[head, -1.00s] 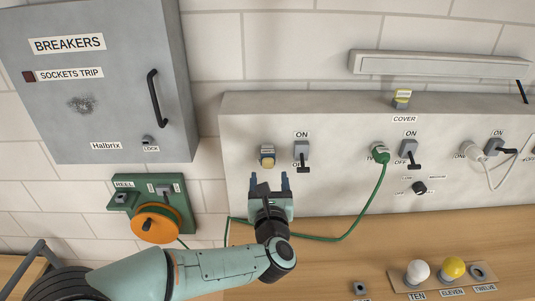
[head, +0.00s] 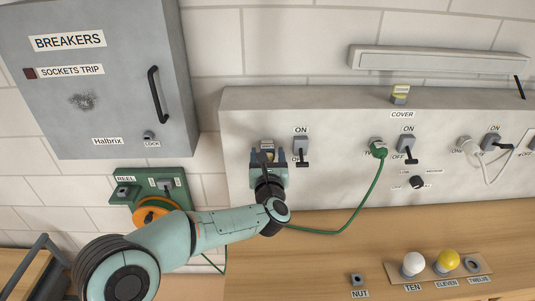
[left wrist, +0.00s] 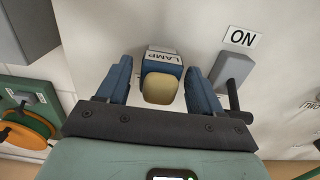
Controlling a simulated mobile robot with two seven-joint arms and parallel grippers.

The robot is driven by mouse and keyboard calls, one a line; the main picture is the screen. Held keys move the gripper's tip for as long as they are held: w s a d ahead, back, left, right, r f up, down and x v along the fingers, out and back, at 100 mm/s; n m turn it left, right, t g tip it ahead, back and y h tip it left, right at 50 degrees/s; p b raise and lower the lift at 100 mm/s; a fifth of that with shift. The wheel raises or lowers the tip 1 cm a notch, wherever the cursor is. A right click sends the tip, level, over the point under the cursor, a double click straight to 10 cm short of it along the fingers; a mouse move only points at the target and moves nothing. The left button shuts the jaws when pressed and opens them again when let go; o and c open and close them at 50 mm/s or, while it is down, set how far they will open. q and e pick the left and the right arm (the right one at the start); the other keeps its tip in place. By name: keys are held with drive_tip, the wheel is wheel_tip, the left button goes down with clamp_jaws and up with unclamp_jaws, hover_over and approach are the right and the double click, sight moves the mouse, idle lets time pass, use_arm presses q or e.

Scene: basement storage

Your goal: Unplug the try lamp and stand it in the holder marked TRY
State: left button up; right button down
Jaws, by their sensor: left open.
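The lamp (left wrist: 161,84), a small blue block with a cream-yellow front and a LAMP label, sticks out of the grey panel. In the head view its top (head: 267,146) shows just beyond my left gripper (head: 268,155). In the left wrist view my left gripper (left wrist: 161,78) is open, with one blue finger on each side of the lamp and a gap on both sides. I cannot see a holder marked TRY. My right gripper is not in view.
A switch (left wrist: 234,70) under an ON label stands close right of my fingers, lever down. A green cable (head: 362,208) hangs from a plug (head: 377,148) further right. Bulbs stand in a holder strip (head: 425,284) on the wooden bench. A NUT holder (head: 357,280) is left of it.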

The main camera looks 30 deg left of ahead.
use_arm(q)
drive_tip(key=c, duration=1.1)
drive_tip(key=shift+o, duration=0.2)
drive_tip(key=shift+s+d+b, duration=0.3)
drive_tip(key=shift+s+b, duration=0.2)
drive_tip(key=shift+b, duration=0.25)
drive_tip(key=shift+s+d, duration=0.1)
drive_tip(key=shift+b+v, duration=0.85)
drive_tip(key=shift+v, duration=0.3)
